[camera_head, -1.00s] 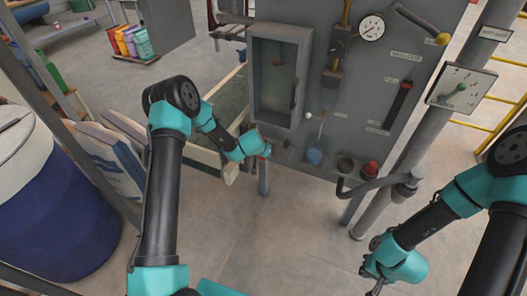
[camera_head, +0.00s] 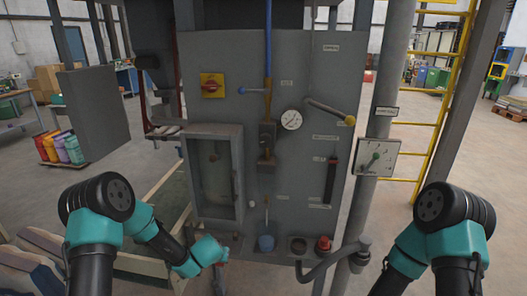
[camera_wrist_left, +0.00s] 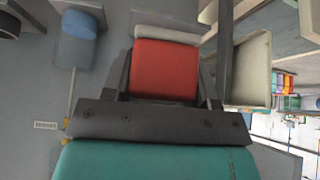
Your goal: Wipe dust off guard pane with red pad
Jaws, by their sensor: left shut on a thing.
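The guard pane (camera_head: 216,180) is a grey-framed glass window on the left of the machine's front panel. Its glass looks dull, with a darker mark in it; I cannot tell how much of that is dust. My left gripper (camera_head: 222,250) is below the pane, low at the panel's foot. In the left wrist view, my left gripper (camera_wrist_left: 165,80) is shut on the red pad (camera_wrist_left: 165,68), with a dark finger on each side of it. A pale strip shows just beyond the pad. My right arm comes in at the lower right; its gripper is out of frame.
A bent grey pipe (camera_head: 330,262) and a post with a dial box (camera_head: 376,160) stand farther right. A wooden-sided bin (camera_head: 165,215) is left of the panel.

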